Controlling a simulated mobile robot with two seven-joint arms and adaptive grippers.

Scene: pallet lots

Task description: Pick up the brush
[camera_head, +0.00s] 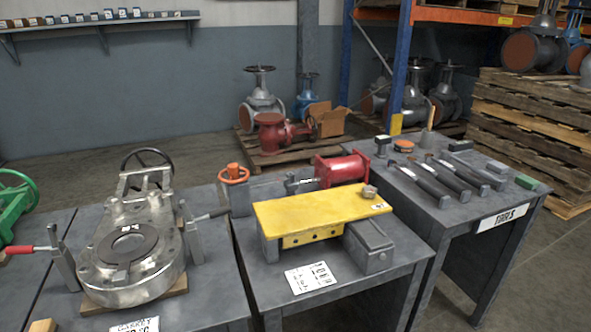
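Several long tools with dark handles lie side by side on the grey tools table (408,216) at the right, which has a "TOOLS" label on its front. They include a left tool (424,184), a middle tool (450,178) and a right tool (482,174). They are too small to tell which of them is the brush. Neither of my grippers shows in the head view, so nothing is seen touching the tools.
A silver valve body (132,252) stands on the left table between two upright clamps. A yellow plate (320,212) and a red cylinder (342,168) sit on the middle table. A green block (527,182) lies near the tools. Stacked pallets (530,125) stand behind, right.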

